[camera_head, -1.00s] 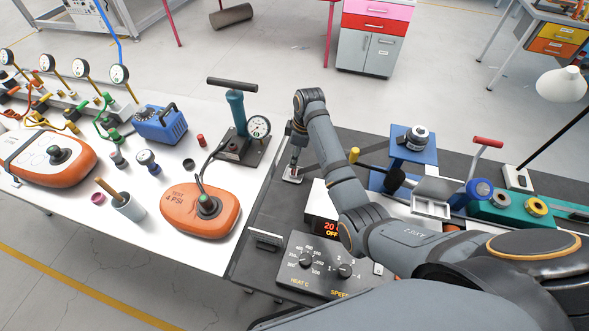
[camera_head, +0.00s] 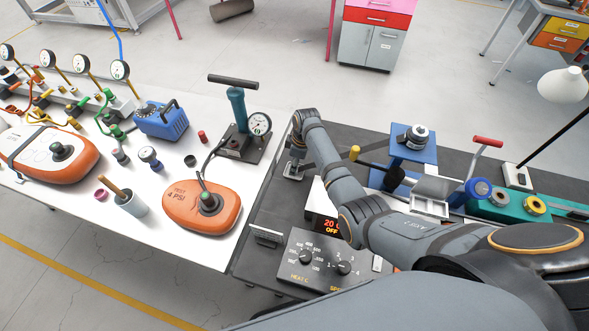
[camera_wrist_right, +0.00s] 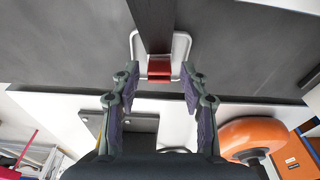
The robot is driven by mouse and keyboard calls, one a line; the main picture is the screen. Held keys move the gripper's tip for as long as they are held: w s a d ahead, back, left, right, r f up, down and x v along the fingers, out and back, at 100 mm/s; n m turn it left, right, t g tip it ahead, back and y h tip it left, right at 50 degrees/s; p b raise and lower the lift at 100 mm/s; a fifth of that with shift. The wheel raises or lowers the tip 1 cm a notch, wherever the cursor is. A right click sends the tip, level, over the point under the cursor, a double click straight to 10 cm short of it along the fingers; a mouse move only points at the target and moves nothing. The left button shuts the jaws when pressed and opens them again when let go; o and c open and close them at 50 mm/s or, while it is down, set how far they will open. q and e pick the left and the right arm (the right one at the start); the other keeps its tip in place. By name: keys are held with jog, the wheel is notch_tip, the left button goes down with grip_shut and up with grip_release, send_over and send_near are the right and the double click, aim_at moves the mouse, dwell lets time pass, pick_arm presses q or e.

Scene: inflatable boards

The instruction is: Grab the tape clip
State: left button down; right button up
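A small red clip-like piece (camera_wrist_right: 160,70), which I take to be the tape clip, sits on a dark strip (camera_wrist_right: 153,25) over a rounded metal frame (camera_wrist_right: 183,46) in the right wrist view. My right gripper (camera_wrist_right: 161,86) is open, with one finger on each side of the red piece. I see no clear contact, and the red piece is just ahead of the fingertips. In the head view my right gripper (camera_head: 297,158) points down at the metal frame (camera_head: 292,174) near the dark bench's left edge and mostly hides the clip. My left gripper is not in view.
A control box (camera_head: 325,262) with dials stands in front, beside a digital display (camera_head: 330,226). A hand pump (camera_head: 238,118) and an orange inflatable pad (camera_head: 180,222) are on the white table to the left. A blue stand (camera_head: 412,146) is to the right.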

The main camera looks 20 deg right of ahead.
grip_shut()
